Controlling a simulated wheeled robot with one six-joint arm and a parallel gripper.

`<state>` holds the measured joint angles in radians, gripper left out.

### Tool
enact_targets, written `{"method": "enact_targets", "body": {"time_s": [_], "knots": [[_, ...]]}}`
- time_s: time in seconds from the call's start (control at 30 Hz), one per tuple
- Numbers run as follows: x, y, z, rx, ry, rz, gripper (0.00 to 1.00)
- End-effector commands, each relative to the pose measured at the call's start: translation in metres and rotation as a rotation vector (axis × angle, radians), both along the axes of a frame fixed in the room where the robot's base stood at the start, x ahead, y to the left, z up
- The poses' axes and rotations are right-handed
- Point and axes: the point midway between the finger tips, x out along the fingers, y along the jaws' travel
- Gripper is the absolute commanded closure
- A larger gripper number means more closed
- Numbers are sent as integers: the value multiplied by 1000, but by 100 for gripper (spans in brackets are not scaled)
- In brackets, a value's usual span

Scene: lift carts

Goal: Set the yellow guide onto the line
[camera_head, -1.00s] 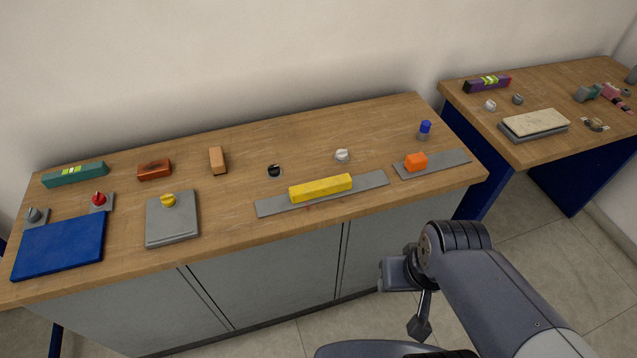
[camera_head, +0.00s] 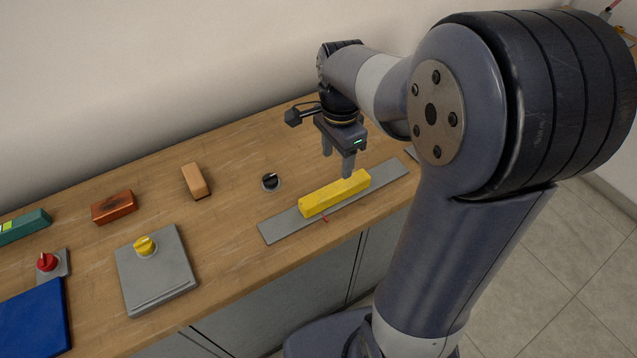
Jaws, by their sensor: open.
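The yellow guide (camera_head: 334,195) is a long yellow block lying on a flat grey strip (camera_head: 281,228) near the front edge of the bench. A small red mark (camera_head: 325,218) shows on the strip at the guide's front side; I cannot make out a full line. My gripper (camera_head: 338,165) points down with its two fingers apart and nothing between them. It is at the guide's back side, toward its right half; I cannot tell whether a finger touches the guide.
A black knob (camera_head: 270,182) stands behind the strip's left part. A tan block (camera_head: 195,181), a brown block (camera_head: 114,207) and a grey plate (camera_head: 160,278) with a yellow knob (camera_head: 145,246) are farther left. My arm hides the bench's right part.

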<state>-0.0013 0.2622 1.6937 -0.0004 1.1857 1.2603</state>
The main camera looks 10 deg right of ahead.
Motion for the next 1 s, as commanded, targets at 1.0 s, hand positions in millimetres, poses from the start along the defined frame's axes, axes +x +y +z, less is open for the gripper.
{"method": "enact_targets", "body": {"time_s": [1.0], "knots": [[-1, 0, -104, 0, 0, 2, 45]]}}
